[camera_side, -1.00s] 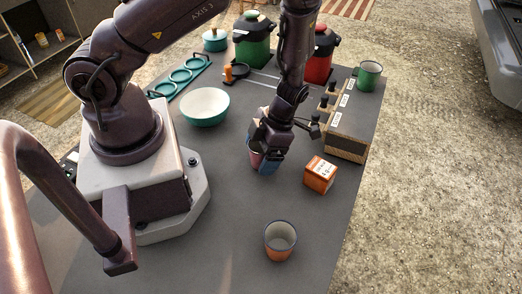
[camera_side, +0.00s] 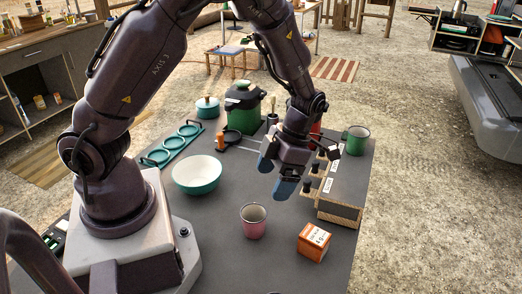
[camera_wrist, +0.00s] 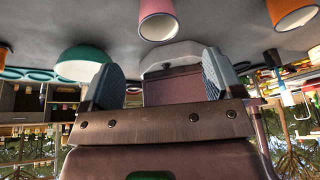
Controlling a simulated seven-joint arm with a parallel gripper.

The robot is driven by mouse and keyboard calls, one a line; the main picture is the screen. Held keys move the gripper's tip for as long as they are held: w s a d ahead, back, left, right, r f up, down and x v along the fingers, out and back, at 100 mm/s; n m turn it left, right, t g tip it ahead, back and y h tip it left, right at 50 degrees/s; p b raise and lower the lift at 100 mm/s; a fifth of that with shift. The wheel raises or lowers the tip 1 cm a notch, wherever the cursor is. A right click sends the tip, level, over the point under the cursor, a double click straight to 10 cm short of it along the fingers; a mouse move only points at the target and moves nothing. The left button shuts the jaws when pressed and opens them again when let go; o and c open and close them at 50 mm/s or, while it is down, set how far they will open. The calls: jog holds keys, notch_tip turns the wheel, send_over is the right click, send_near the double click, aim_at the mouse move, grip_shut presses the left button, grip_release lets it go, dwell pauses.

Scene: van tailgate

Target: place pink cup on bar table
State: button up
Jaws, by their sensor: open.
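The pink cup (camera_side: 253,222) stands upright on the dark grey table top (camera_side: 200,235), which I take to be the bar table. My gripper (camera_side: 275,178) hangs above and behind the cup, apart from it. Its two blue-padded fingers are spread with nothing between them. In the wrist view, which is upside down, the pink cup (camera_wrist: 158,20) is at the top middle, beyond the open fingers of my gripper (camera_wrist: 163,85).
A teal bowl (camera_side: 197,175) is left of the cup and an orange box (camera_side: 314,242) right of it. A raised box with black knobs (camera_side: 343,190) carries a green mug (camera_side: 356,140). A green pot (camera_side: 243,108) stands behind.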

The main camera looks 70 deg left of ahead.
jog(key=s+r+m+t, duration=0.5)
jog(key=r+m, duration=0.6)
jog(key=m, duration=0.6)
jog(key=s+r+m+t, duration=0.4)
jog(key=r+m, duration=0.7)
jog(key=m, duration=0.7)
jog(key=shift+s+d+t, duration=0.25)
jog(key=shift+s+t, duration=0.1)
jog(key=shift+t, duration=0.15)
